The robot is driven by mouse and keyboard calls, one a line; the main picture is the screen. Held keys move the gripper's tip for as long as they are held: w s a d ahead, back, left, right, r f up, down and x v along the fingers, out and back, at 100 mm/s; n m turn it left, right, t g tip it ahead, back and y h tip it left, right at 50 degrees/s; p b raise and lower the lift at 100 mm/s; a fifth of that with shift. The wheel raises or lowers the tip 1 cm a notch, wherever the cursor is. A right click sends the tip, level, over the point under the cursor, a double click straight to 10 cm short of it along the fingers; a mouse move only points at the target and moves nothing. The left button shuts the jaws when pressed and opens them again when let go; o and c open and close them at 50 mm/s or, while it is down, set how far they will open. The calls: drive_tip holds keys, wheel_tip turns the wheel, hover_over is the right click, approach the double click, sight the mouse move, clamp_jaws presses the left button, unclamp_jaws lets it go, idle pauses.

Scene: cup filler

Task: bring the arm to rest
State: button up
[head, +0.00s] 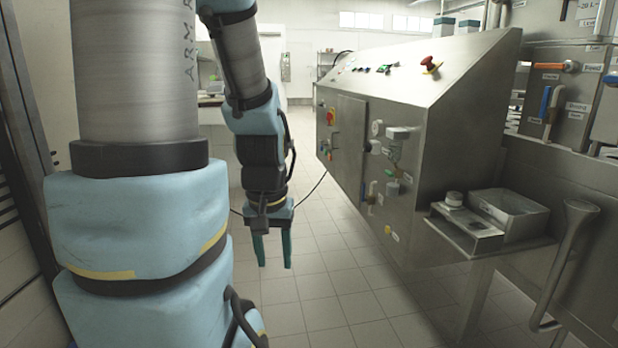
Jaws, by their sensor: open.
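My arm fills the left of the head view, with a large grey and light-blue link in front and a further link behind it. My gripper (273,262) hangs from the wrist in the middle of the view. Its two green fingers point down and stand apart, with nothing between them. It hangs clear above the tiled floor, to the left of the steel machine (455,120), and touches nothing that I can see.
The machine's sloped panel carries buttons and a red knob (431,64). A grey lever handle (568,262) stands at lower right. The tiled floor (335,285) between arm and machine is clear.

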wheel_tip(320, 180, up, 14)
drive_tip(key=p, duration=1.2)
